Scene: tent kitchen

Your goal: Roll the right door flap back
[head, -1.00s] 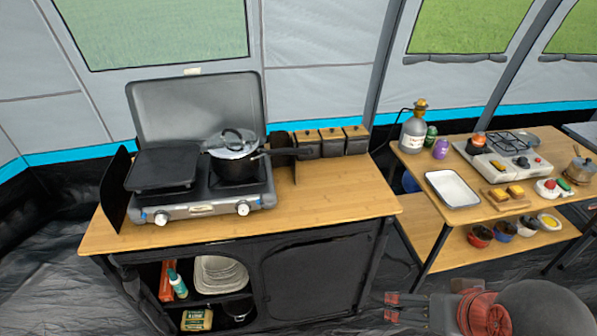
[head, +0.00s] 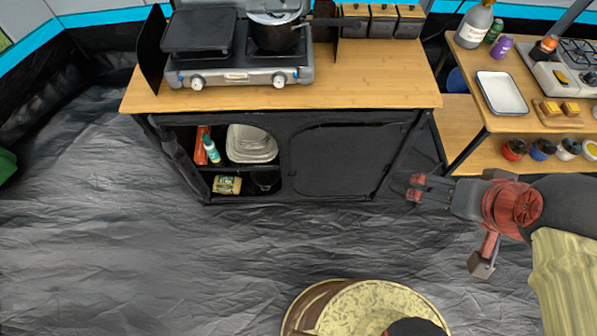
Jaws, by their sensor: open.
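The black cabinet's front has a closed dark fabric panel with a curved seam (head: 345,160) on its right half, the only right-hand flap I see. It looks flat and down. No tent door flap shows. The left half of the cabinet (head: 160,140) is open onto shelves. My gripper (head: 414,187) is open and empty, with red fingertip pads. In the picture it lies just right of the cabinet's lower right corner, with a visible gap to the panel. Its depth from the cabinet is hard to tell.
A camp stove (head: 240,75) with a pot (head: 275,38) stands on the wooden top (head: 380,75). A side table with a white tray (head: 502,92) stands at right. A round pale-topped object (head: 370,305) is at bottom centre. The dark groundsheet (head: 150,260) is clear at left.

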